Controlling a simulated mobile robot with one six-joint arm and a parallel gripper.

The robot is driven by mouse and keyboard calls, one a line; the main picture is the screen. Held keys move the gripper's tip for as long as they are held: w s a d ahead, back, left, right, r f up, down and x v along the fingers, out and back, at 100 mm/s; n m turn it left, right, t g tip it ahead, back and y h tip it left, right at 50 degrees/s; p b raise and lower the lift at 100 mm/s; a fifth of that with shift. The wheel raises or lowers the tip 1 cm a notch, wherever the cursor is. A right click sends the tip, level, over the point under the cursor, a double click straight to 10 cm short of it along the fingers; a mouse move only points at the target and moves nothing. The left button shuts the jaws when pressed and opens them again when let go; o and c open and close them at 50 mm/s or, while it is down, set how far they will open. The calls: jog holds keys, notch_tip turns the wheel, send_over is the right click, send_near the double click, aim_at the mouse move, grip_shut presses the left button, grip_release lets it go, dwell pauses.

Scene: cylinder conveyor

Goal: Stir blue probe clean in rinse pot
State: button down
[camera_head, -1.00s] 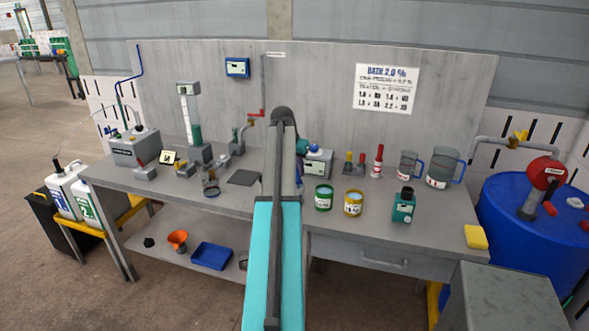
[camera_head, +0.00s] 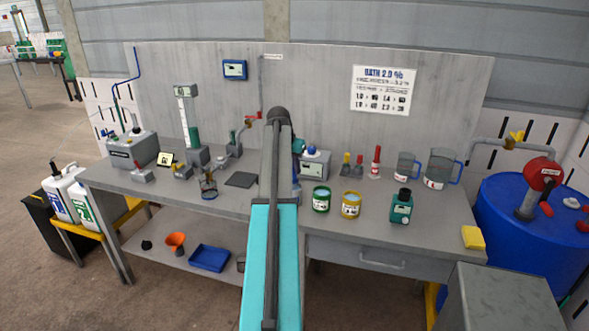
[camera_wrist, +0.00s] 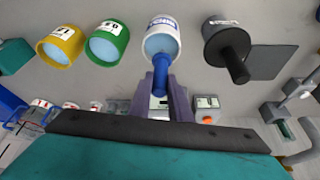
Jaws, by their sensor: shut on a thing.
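In the wrist view, the blue probe (camera_wrist: 160,76) is between the two purple fingers of my gripper (camera_wrist: 163,80), which is shut on it. I cannot tell how deep the probe goes, and I cannot read the label with certainty.
A green pot (camera_head: 321,201) and a yellow pot (camera_head: 351,206) stand right of my arm. A dark pot with a black handle (camera_wrist: 228,45) stands close on the other side.

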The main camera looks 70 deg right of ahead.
jog(key=shift+w+a, duration=0.1)
jog(key=shift+a, duration=0.05)
jog(key=shift+w+a, duration=0.5)
jog(key=shift+a, duration=0.05)
dwell(0.5)
jog(key=shift+s+a+p, duration=0.3)
jog(key=shift+s+a, duration=0.3)
jog(key=shift+s, duration=0.1)
jog(key=shift+s+d, duration=0.6)
jog(key=shift+d, duration=0.1)
